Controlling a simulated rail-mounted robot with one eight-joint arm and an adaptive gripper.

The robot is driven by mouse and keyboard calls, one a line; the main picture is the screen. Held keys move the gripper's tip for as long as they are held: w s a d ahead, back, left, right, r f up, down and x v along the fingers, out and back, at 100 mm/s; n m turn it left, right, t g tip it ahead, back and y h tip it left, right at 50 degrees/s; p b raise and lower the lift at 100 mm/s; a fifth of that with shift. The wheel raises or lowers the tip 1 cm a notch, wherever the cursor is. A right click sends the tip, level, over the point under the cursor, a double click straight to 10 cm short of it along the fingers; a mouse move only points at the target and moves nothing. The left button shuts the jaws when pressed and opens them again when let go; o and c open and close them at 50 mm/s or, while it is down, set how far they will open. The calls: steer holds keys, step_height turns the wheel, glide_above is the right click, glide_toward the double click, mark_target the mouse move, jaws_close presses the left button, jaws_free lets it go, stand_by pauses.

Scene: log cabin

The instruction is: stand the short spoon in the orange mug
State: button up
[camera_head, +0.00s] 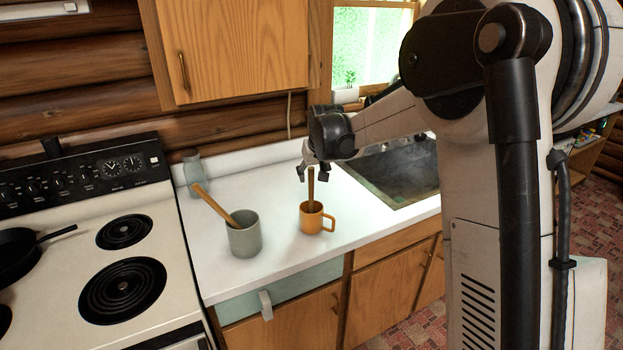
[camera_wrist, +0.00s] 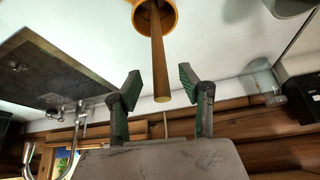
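The orange mug (camera_head: 317,218) stands upright on the white counter, its handle to the right. A short wooden spoon (camera_head: 311,188) stands upright in it, its handle sticking up above the rim. In the wrist view the spoon (camera_wrist: 159,62) comes out of the orange mug (camera_wrist: 167,14), and its handle end lies between the fingers. My gripper (camera_head: 313,174) is above the mug. In the wrist view my gripper (camera_wrist: 161,85) has its fingers spread, with clear gaps on both sides of the spoon. The spoon's lower end is hidden inside the mug.
A grey-green mug (camera_head: 244,238) with another wooden spoon (camera_head: 215,206) leaning in it stands to the left. A glass jar (camera_head: 192,172) is at the back. The stove (camera_head: 90,230) is at left, with a pan (camera_head: 18,254); the sink (camera_head: 395,172) is at right.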

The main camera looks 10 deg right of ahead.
steer(key=v, duration=0.9)
steer(key=shift+r, duration=0.3)
steer(key=shift+s, duration=0.15)
steer(key=s+b, duration=0.4)
steer(key=s, duration=1.7)
steer(key=s+f+b, duration=0.1)
steer(key=s+f, duration=0.4)
steer(key=s, duration=0.4)
steer(key=s+f+t+b, duration=0.1)
steer(key=s+f+b, duration=0.1)
steer(key=s+f, duration=0.3)
steer(key=s, duration=0.4)
steer(key=shift+f+m+t, duration=0.25)
steer(key=shift+m+t, duration=0.05)
